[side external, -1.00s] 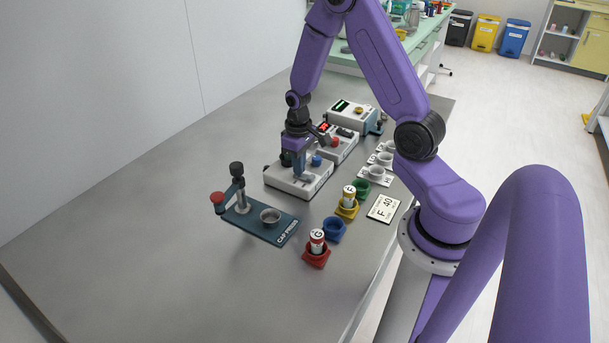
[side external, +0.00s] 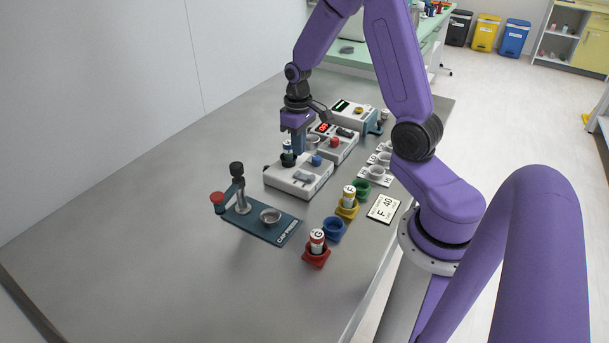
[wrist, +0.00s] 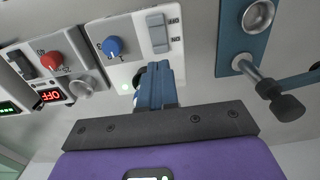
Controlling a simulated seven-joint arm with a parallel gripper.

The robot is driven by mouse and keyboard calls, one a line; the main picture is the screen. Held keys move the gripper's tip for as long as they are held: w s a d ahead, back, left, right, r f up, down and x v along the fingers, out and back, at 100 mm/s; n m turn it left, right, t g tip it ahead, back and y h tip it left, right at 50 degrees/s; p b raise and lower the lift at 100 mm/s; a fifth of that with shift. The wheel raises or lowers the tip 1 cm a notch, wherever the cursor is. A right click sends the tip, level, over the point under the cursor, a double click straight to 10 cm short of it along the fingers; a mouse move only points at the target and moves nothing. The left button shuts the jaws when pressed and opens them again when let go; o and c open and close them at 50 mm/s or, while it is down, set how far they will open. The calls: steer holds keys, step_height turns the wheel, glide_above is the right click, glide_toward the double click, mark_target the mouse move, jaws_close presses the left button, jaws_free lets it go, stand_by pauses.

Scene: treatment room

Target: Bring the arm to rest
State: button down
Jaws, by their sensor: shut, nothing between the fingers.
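My gripper (side external: 299,150) is shut and empty, pointing down above a white device with a blue knob (side external: 297,182). Its blue fingers also show in the wrist view (wrist: 160,84), closed together. A small vial (side external: 287,148) stands upright in a dark socket at the device's back left, close beside the fingers in the side view; whether they touch is unclear. The socket is mostly hidden behind the fingers in the wrist view.
A cap press (side external: 262,228) stands in front on the grey table. Colored cups, with vials in the red cup (side external: 316,257) and yellow cup (side external: 347,209), line the right. A device with a red display (side external: 334,146) and another box (side external: 355,112) stand behind. The table's left is clear.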

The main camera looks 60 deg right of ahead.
steer(key=shift+r, duration=0.2)
steer(key=shift+a, duration=0.1)
steer(key=s+a+r+n, duration=0.3)
steer(key=a, duration=0.4)
steer(key=s+a+r+n, duration=0.2)
steer(key=s+a+r, duration=0.15)
steer(key=a, duration=0.25)
steer(key=s+a+r+n, duration=0.1)
steer(key=s+a+n, duration=0.1)
steer(key=s, duration=0.6)
steer(key=s+a+r+n, duration=0.2)
steer(key=s+n, duration=0.3)
steer(key=s, duration=0.4)
steer(key=shift+a+r+n, duration=0.2)
steer(key=shift+a+n, duration=0.1)
steer(key=shift+a, duration=0.5)
